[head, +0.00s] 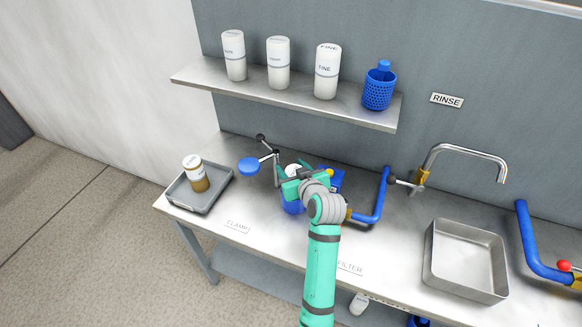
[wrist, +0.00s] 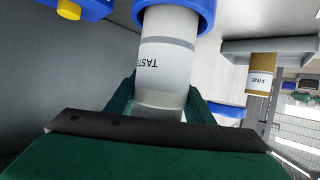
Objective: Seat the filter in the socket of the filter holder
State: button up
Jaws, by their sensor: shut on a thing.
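My gripper (head: 300,187) is shut on a white filter with a grey band and a label starting "TASTE" (wrist: 168,60). Its fingers grip the sides near one end in the wrist view. The filter's far end meets a blue ring-shaped socket (wrist: 208,18), whose rim hides that end; I cannot tell how deep it sits. In the head view the white filter top (head: 292,168) shows just behind my gripper, and the blue socket cup (head: 292,207) shows below it. The clamp arm with a round blue pad (head: 249,166) stands swung out to the left.
A grey tray (head: 183,207) with a used brown filter (head: 196,176) is at the bench's left. The shelf (head: 290,98) above holds three white filters and a blue basket (head: 379,88). Right are a blue pipe (head: 381,196), a tap (head: 470,150) and a sink (head: 465,262).

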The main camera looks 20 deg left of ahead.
jog(key=shift+f, duration=0.1)
jog(key=o, duration=1.4)
jog(key=shift+c, duration=0.2)
jog(key=v, duration=1.1)
